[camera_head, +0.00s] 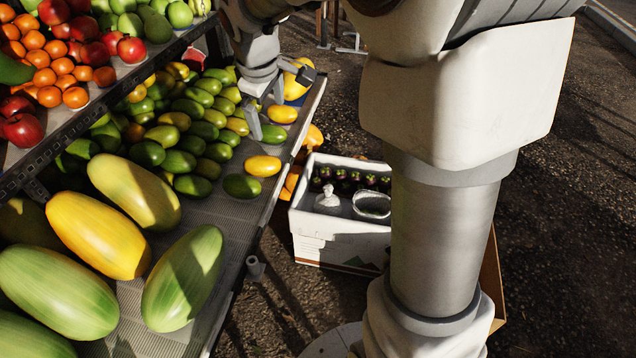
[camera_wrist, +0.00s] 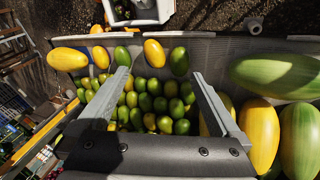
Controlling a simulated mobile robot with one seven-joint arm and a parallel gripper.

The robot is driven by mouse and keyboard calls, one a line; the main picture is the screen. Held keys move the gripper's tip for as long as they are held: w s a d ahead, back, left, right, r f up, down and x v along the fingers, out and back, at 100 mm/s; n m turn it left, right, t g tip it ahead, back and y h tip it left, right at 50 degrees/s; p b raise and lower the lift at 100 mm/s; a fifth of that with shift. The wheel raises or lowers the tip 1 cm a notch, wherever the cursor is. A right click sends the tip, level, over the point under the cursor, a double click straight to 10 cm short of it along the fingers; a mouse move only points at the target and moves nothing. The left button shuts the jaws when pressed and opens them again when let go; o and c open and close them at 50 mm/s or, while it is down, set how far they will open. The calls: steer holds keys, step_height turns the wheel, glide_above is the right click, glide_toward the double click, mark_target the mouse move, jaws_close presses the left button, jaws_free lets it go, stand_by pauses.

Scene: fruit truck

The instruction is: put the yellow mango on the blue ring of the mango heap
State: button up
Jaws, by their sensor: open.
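Yellow mangoes lie along the shelf's outer edge. One (camera_head: 263,166) lies beside a green mango (camera_head: 241,186), and in the wrist view it (camera_wrist: 154,53) shows ahead of the space between my fingertips. Another yellow mango (camera_head: 282,114) lies farther back, beyond a green one. The mango heap (camera_head: 190,135) is mostly green with some yellow, and fills the wrist view's middle (camera_wrist: 150,100). I cannot make out a blue ring on it. My gripper (camera_head: 267,112) is open and empty, above the heap's outer side; its fingers (camera_wrist: 160,75) are spread wide.
Large green and yellow melons (camera_head: 97,235) lie at the near end of the shelf. An upper shelf edge (camera_head: 95,115) with oranges and apples borders the heap on the left. A white box (camera_head: 340,245) with dark produce stands on the ground to the right.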

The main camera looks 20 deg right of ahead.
steer(key=s+r+m, duration=0.2)
steer(key=s+m, duration=0.2)
steer(key=s, duration=0.9)
steer(key=s+r+m+t+y, duration=0.1)
steer(key=s+m, duration=0.3)
steer(key=s, duration=0.9)
steer(key=shift+r+m, duration=0.3)
steer(key=shift+r, duration=0.15)
steer(key=shift+r, duration=0.1)
step_height(320, 180, up, 10)
steer(key=p, duration=1)
